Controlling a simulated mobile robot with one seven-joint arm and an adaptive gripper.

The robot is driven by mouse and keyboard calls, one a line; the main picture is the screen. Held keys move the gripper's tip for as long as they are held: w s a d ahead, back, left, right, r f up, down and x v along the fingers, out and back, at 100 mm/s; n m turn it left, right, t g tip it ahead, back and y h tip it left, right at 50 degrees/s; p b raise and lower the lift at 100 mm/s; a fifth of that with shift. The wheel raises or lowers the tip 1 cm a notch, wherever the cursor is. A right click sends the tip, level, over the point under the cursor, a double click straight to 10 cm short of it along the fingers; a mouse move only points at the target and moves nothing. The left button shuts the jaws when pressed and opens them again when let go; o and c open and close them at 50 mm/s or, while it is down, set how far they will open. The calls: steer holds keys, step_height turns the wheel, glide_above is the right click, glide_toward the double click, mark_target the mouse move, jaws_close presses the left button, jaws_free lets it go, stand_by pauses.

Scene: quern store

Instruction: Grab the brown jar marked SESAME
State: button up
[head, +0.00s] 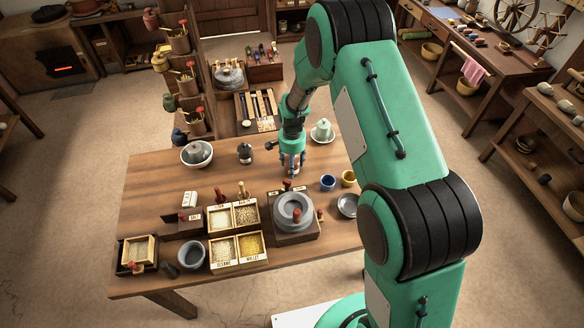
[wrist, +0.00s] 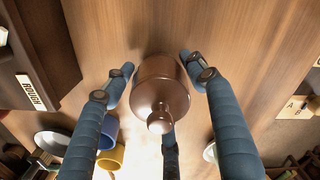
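A brown, glossy lidded jar (wrist: 160,92) with a round knob stands on the table in the wrist view. No marking shows on the side I see, so I cannot read SESAME on it. My gripper (head: 291,172) is over the table behind the quern. Its blue fingers are open, also in the wrist view (wrist: 157,72), one on each side of the jar and a third below it in the picture. Gaps show between the side fingers and the jar. In the head view the fingers mostly hide the jar.
A blue cup (head: 328,183) and yellow cup (head: 348,178) stand right of my gripper. The grey quern (head: 292,212) is in front. A dark jar (head: 245,153) stands to the left, a pale green jar (head: 323,127) behind. Labelled grain boxes (head: 236,265) are at front left.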

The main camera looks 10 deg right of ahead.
steer(key=c, duration=0.9)
steer(key=shift+r, duration=0.1)
steer(key=shift+r+p, duration=1)
steer(key=shift+r, duration=3.95)
